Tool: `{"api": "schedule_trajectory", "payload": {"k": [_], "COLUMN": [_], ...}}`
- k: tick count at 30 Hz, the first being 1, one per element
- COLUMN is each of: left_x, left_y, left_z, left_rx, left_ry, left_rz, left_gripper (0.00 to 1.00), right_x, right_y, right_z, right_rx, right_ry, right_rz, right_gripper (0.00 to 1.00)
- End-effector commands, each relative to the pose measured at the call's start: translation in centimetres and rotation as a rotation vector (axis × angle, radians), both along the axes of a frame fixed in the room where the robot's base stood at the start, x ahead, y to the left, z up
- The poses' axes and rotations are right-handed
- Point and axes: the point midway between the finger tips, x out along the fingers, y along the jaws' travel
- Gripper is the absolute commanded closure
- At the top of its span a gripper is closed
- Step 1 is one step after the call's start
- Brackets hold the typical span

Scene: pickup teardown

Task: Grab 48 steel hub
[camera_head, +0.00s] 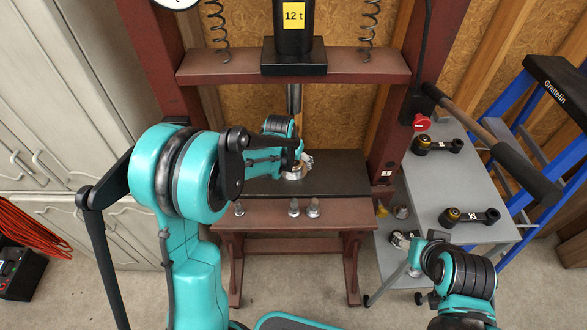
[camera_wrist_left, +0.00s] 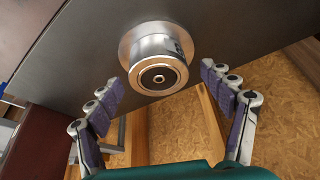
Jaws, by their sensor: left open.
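The steel hub (camera_wrist_left: 152,42) is a shiny flanged cylinder with a dark bore and a tan ring, standing on the dark press plate (camera_wrist_left: 75,50). A dark mark on its side is too small to read. In the head view only a little of the hub (camera_head: 292,176) shows below my left gripper (camera_head: 303,163). In the left wrist view my left gripper (camera_wrist_left: 160,74) is open, with its purple-padded fingers on either side of the hub and apart from it. My right gripper (camera_head: 412,258) is low beside the grey cart; its fingers are too small to judge.
The press ram (camera_head: 295,98) hangs above the plate between red posts. Several bolts (camera_head: 294,208) stand on the front ledge. The grey cart (camera_head: 435,185) at the right holds black arms (camera_head: 470,216) and small parts. A black-gripped bar (camera_head: 500,150) crosses above the cart.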

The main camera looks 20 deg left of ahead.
Motion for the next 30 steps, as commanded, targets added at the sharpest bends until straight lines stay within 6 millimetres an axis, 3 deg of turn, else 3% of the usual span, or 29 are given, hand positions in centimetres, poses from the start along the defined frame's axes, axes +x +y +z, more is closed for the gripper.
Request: {"api": "schedule_trajectory", "payload": {"k": [6,15,25,30], "left_x": [0.0,0.0,0.0,0.0], "left_y": [0.0,0.0,0.0,0.0], "left_z": [0.0,0.0,0.3,1.4], "left_rx": [0.0,0.0,0.0,0.0], "left_ry": [0.0,0.0,-0.001,-0.001], "left_rz": [0.0,0.0,0.0,0.0], "left_gripper": [0.22,1.0,1.0,1.0], "right_x": [0.0,0.0,0.0,0.0], "right_y": [0.0,0.0,0.0,0.0], "right_z": [0.1,0.0,0.2,0.8], "right_rx": [0.0,0.0,0.0,0.0], "right_ry": [0.0,0.0,0.0,0.0], "right_rz": [0.0,0.0,0.0,0.0], "right_gripper": [0.44,0.44,0.44,0.44]}}
